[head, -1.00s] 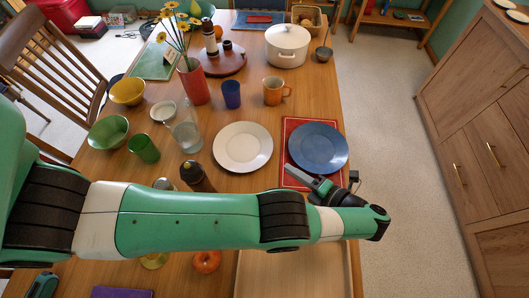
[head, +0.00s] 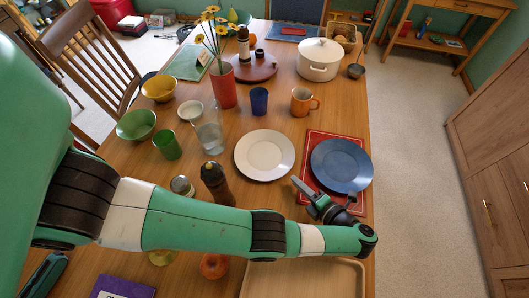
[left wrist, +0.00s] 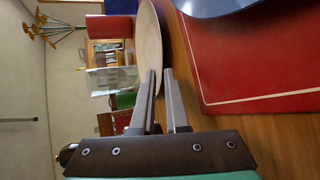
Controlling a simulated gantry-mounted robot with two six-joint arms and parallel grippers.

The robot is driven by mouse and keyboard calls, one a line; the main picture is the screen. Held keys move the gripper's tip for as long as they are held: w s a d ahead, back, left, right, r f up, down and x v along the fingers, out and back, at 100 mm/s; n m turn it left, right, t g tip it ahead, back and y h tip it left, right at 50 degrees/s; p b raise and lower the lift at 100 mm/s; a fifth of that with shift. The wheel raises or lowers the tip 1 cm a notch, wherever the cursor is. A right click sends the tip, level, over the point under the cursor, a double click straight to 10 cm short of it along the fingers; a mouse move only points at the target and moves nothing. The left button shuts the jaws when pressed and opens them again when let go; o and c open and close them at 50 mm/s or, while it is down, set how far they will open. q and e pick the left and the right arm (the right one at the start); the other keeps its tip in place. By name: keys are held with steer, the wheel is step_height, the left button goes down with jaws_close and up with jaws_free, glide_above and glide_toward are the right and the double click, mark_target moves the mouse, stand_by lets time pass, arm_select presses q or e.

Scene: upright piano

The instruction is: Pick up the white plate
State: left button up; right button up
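The white plate (head: 264,155) lies flat on the wooden table, left of the blue plate. My left gripper (head: 298,182) is just off its near right rim, low beside the red mat. In the left wrist view the white plate (left wrist: 152,40) shows nearly edge-on, right beyond the fingertips. Whether a fingertip touches the rim I cannot tell. My right gripper is not in view.
The blue plate (head: 341,165) on the red mat (head: 312,147) lies close on the right. A glass (head: 208,137), a dark bottle (head: 216,184) and an orange mug (head: 302,102) stand around the white plate. A wooden tray (head: 305,280) is at the near edge.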

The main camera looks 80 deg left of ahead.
mark_target(288, 178)
arm_select(q)
steer(key=shift+f+b+x, duration=0.1)
steer(key=shift+b+x, duration=0.45)
steer(key=shift+x, duration=0.6)
steer(key=shift+f+b+x, duration=0.15)
steer(key=shift+b+x, duration=0.4)
steer(key=shift+x, duration=0.6)
steer(key=shift+s+a, duration=0.1)
steer(key=shift+a, duration=0.3)
steer(key=shift+r, duration=0.1)
jaws_close()
step_height(288, 178, up, 10)
steer(key=p, duration=0.9)
steer(key=shift+p, duration=0.35)
